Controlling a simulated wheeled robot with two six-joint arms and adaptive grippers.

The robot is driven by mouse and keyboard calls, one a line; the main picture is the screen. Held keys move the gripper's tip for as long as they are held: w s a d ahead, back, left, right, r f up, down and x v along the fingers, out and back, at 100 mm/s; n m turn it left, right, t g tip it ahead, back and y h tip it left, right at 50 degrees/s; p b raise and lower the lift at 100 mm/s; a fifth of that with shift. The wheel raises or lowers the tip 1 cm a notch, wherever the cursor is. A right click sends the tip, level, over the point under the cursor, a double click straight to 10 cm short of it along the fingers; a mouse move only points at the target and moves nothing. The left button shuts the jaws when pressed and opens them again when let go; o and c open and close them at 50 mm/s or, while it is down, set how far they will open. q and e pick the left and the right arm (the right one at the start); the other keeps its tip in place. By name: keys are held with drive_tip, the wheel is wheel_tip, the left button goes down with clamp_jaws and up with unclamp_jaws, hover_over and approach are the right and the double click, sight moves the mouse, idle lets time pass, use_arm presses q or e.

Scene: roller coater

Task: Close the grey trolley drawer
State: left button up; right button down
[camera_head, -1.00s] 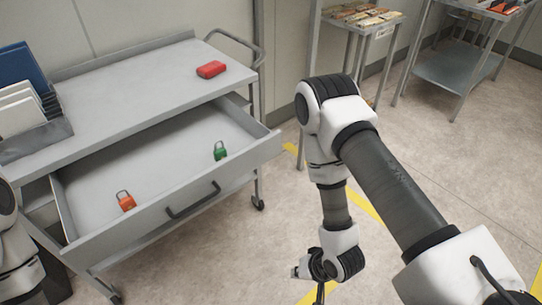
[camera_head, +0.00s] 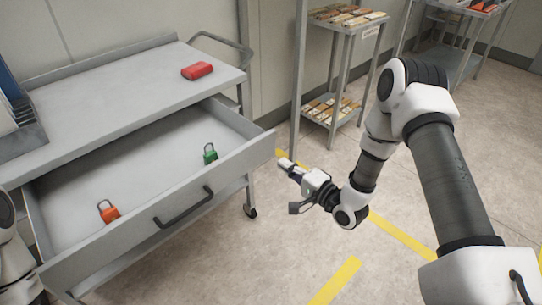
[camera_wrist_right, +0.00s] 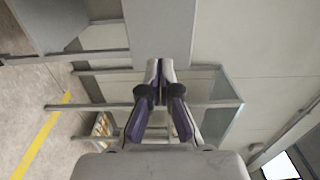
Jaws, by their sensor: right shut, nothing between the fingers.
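The grey trolley drawer (camera_head: 150,165) is pulled out from under the trolley top (camera_head: 120,95). Its front panel has a dark bar handle (camera_head: 184,208). An orange padlock (camera_head: 108,211) and a green padlock (camera_head: 210,153) are in the drawer. My right gripper (camera_head: 286,164) is shut and empty. In the head view it shows just right of the drawer front's right end, with no clear contact. Its closed fingers also show in the right wrist view (camera_wrist_right: 160,68). Part of my left arm shows at the left edge; its gripper is out of view.
A red case (camera_head: 197,71) lies on the trolley top, with a file rack (camera_head: 22,135) at its left. A shelf stand (camera_head: 345,70) with small boxes is behind my right arm. The floor in front of the drawer is clear, with yellow tape.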

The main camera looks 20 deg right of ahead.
sight(264, 151)
use_arm(q)
drive_tip(key=shift+r, duration=0.15)
use_arm(e)
drive_tip(key=x, duration=0.6)
drive_tip(key=shift+w, duration=0.1)
drive_tip(key=shift+w+a, duration=0.1)
